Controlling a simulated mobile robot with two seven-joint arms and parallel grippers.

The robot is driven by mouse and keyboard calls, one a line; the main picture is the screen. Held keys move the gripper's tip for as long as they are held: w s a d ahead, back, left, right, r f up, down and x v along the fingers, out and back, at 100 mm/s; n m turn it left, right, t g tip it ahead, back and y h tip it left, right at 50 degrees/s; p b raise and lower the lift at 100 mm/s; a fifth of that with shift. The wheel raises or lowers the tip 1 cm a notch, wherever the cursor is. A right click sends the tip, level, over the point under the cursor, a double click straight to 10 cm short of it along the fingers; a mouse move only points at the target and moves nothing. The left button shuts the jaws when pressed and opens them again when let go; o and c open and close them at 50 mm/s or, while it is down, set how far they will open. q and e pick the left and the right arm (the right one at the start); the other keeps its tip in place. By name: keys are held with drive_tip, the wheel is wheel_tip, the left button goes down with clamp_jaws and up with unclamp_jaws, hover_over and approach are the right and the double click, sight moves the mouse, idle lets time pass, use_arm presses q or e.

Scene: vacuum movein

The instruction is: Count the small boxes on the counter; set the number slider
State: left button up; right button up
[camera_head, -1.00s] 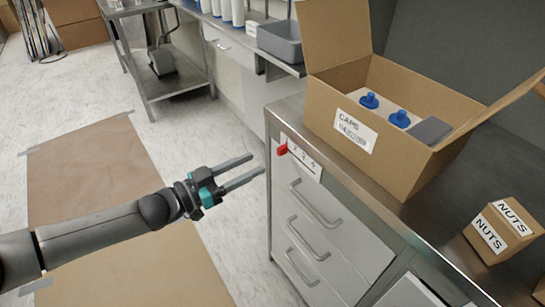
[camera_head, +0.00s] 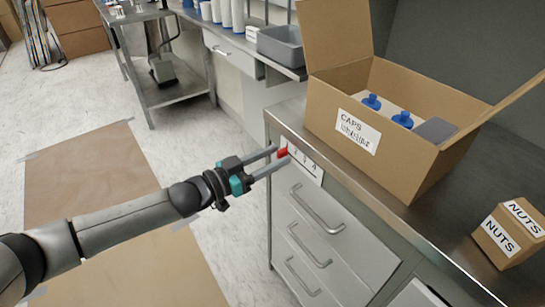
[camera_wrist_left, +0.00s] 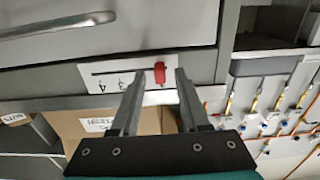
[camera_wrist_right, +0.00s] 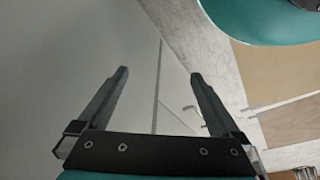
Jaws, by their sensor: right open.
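The number slider (camera_head: 304,165) is a white plate on the counter's front with a line of numerals. Its red knob (camera_head: 282,153) sits at the left end, at the low-number end. My left gripper (camera_head: 276,159) is open, with its fingertips at the knob. In the left wrist view the red knob (camera_wrist_left: 159,72) shows between the fingertips, not gripped. One small cardboard box labelled NUTS (camera_head: 510,235) stands on the counter (camera_head: 425,225) at the right. My right gripper (camera_wrist_right: 157,75) is open and empty in the right wrist view.
A large open carton labelled CAPS (camera_head: 375,150) stands on the counter, holding blue-capped items and a grey block. Drawers with handles (camera_head: 318,208) lie below the slider. A steel cart (camera_head: 160,75) stands at the back left. The floor mat (camera_head: 85,170) is clear.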

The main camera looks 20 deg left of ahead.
use_arm(q)
clamp_jaws()
idle(1.2)
